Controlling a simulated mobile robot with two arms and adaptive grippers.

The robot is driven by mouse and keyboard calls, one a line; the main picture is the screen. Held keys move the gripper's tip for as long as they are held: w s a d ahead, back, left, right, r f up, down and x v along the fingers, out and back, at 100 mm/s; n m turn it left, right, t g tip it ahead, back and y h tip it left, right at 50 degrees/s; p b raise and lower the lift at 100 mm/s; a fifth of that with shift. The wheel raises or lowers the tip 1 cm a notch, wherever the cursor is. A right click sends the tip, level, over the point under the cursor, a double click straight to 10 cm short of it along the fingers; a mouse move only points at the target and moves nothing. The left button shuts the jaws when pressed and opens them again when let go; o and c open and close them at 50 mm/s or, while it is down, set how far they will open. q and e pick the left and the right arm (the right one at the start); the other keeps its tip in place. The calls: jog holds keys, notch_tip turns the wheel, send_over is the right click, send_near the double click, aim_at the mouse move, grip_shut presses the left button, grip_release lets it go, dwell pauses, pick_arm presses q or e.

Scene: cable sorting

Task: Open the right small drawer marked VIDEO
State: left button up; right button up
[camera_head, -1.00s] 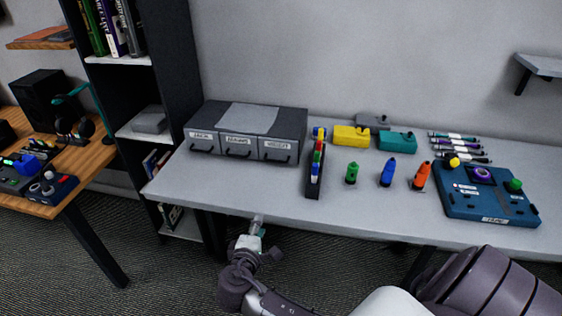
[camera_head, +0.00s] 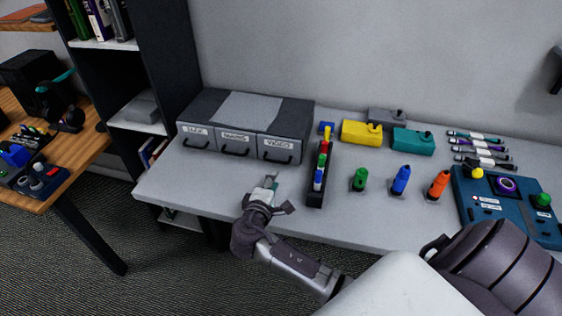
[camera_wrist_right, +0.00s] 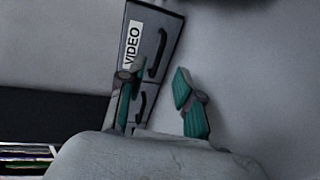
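The grey drawer unit (camera_head: 285,108) stands at the back left of the table, with three small drawers in a row. The right drawer, marked VIDEO (camera_head: 279,148), is shut and has a dark bar handle (camera_head: 279,159). In the right wrist view the VIDEO label (camera_wrist_right: 133,44) and its handle (camera_wrist_right: 157,54) show sideways. My right gripper (camera_head: 268,183) is over the table's front edge, in front of the VIDEO drawer and apart from its handle. Its teal-padded fingers (camera_wrist_right: 158,98) are spread with nothing between them. My left gripper is not in view.
A narrow black rack (camera_head: 316,190) with coloured pieces stands just right of my right gripper. Green, blue and orange connectors stand further right, near a blue panel (camera_head: 480,215). A dark shelf (camera_head: 165,60) rises at the left. The table between gripper and drawers is clear.

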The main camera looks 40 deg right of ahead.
aim_at(282, 150)
jog(key=p+x, duration=0.1)
jog(key=x, duration=0.7)
jog(key=shift+w+d, duration=0.1)
jog(key=shift+d, duration=0.15)
jog(key=shift+w+d+f, duration=0.25)
jog(key=shift+w+d, duration=0.15)
jog(key=shift+d, duration=0.05)
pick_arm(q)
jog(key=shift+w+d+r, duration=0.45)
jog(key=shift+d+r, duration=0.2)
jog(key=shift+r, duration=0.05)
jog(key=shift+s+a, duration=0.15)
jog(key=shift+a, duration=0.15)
pick_arm(e)
grip_shut()
